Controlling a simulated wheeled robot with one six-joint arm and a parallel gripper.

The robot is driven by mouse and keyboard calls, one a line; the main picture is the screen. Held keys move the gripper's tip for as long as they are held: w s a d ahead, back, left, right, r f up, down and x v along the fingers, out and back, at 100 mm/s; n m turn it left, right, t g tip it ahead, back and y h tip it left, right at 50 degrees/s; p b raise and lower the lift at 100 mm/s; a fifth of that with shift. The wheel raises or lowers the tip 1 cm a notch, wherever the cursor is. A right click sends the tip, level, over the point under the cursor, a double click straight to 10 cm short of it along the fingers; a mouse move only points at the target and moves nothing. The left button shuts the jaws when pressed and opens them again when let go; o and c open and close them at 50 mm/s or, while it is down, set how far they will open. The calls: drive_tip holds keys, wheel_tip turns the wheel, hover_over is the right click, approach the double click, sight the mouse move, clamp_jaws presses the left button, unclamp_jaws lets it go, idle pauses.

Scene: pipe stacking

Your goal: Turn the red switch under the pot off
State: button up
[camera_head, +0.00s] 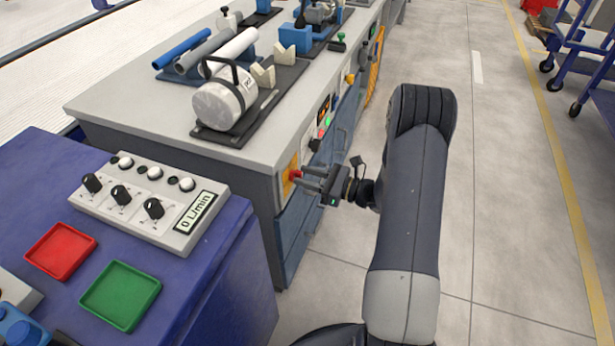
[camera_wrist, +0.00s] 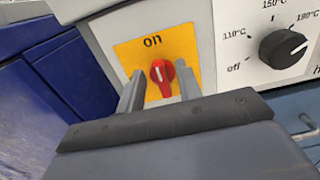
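The red switch (camera_wrist: 161,76) is a rotary knob on a yellow plate (camera_wrist: 189,53) labelled "on" at its top. A pale mark on the knob points up, tilted slightly left. In the head view the red switch (camera_head: 295,174) is on the side of the grey bench. The white pot (camera_head: 225,97) with a dark handle lies on the bench top above it. My gripper (camera_wrist: 160,91) is open, one finger on each side of the knob, with gaps between fingers and knob. In the head view my gripper (camera_head: 307,178) points left at the switch.
A black temperature dial (camera_wrist: 283,48) is right of the switch. A blue cabinet (camera_head: 225,270) with a knob panel (camera_head: 150,205), a red tray (camera_head: 60,251) and a green tray (camera_head: 120,296) stands at the left.

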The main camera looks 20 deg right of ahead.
clamp_jaws()
idle(0.4)
drive_tip(key=shift+f+n+b, duration=0.15)
drive_tip(key=shift+n+b, duration=0.25)
drive_tip(key=shift+b, duration=0.2)
drive_tip(key=n+b, duration=0.5)
drive_tip(key=b, duration=0.3)
drive_tip(key=n+b, duration=0.6)
drive_tip(key=b, duration=0.1)
drive_tip(key=s+f+n+b, duration=0.1)
drive_tip(key=n+b, duration=0.5)
drive_tip(key=b, duration=0.2)
drive_tip(key=shift+a+f+b, duration=0.1)
drive_tip(key=shift+a+b, duration=0.25)
drive_tip(key=shift+a, duration=0.05)
